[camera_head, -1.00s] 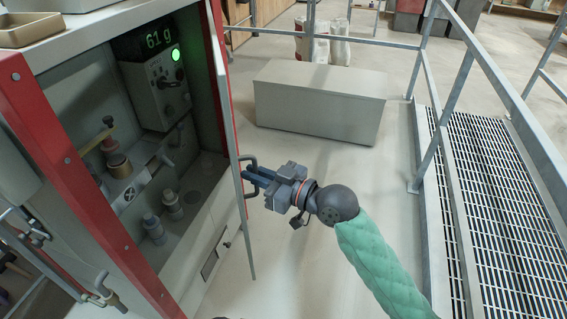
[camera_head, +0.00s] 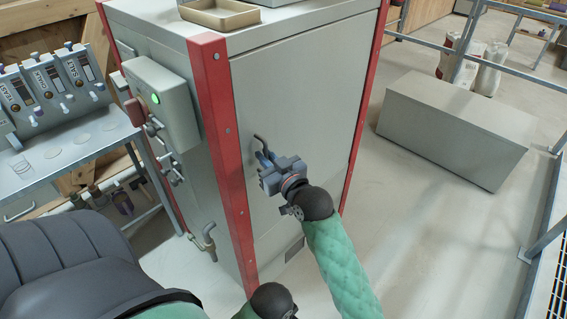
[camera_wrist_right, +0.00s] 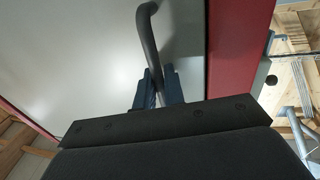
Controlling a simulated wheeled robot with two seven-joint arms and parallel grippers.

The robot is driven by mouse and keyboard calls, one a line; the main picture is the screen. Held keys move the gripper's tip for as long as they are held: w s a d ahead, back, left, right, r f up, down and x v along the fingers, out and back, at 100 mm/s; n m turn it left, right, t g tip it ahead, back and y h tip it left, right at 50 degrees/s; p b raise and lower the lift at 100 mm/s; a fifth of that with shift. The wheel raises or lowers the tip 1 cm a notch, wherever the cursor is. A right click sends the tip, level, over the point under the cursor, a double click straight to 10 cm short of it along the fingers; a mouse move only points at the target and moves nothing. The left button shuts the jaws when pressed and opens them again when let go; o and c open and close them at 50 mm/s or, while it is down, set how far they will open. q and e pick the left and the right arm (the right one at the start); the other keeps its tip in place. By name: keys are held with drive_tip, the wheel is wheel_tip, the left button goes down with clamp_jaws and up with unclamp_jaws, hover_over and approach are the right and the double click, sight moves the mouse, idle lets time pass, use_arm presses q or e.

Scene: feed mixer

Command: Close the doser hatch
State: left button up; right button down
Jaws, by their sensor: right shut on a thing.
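The doser hatch (camera_head: 296,110) is a large grey panel between two red posts. It looks flush with the cabinet front in the head view. Its dark bar handle (camera_head: 262,143) stands out near the left part of the panel. My right gripper (camera_head: 266,160) is shut on the handle. In the right wrist view the blue fingers (camera_wrist_right: 158,88) clasp the handle (camera_wrist_right: 150,45), with the grey hatch (camera_wrist_right: 90,55) behind. The inside of the cabinet is hidden. My left gripper is not in view.
A tan tray (camera_head: 220,14) sits on the cabinet top. A control box with a green light (camera_head: 163,100) is on the cabinet's left side, above pipework. A bench of dispensers (camera_head: 50,90) stands at left. A grey box (camera_head: 455,125) lies on open floor at right.

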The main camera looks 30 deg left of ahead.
drive_tip(key=shift+w+a, duration=0.1)
drive_tip(key=shift+a, duration=0.25)
drive_tip(key=shift+a+r, duration=0.1)
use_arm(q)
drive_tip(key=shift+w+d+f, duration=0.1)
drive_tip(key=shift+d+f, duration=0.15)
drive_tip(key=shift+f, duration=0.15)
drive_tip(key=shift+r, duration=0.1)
use_arm(e)
drive_tip(key=shift+r, duration=0.1)
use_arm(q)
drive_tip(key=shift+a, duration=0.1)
use_arm(e)
drive_tip(key=c, duration=1.9)
unclamp_jaws()
